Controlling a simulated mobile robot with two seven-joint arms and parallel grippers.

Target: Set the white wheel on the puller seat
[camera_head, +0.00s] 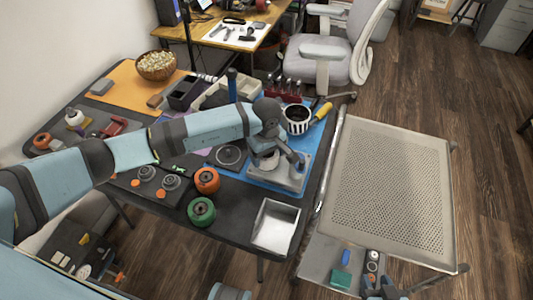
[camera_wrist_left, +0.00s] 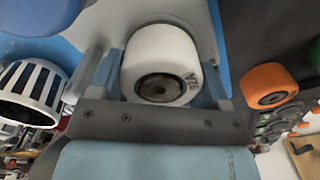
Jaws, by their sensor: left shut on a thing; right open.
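My left gripper (camera_head: 280,164) is shut on the white wheel (camera_wrist_left: 160,48), which sits between its two fingers in the left wrist view. The wheel shows in part under the gripper in the head view (camera_head: 265,160). It is over the grey metal puller plate (camera_head: 290,181), which lies on the blue mat. I cannot tell whether the wheel touches the plate, and the seat itself is hidden by the wheel and gripper. My right gripper (camera_head: 380,288) is at the bottom right of the head view, open, by the low shelf.
An orange wheel (camera_head: 207,180) and a green wheel (camera_head: 201,212) stand left of the plate. A white tray (camera_head: 275,226) is at the table's front edge. A black-and-white striped cup (camera_head: 297,119) stands behind the plate. A perforated metal cart (camera_head: 390,190) is at the right.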

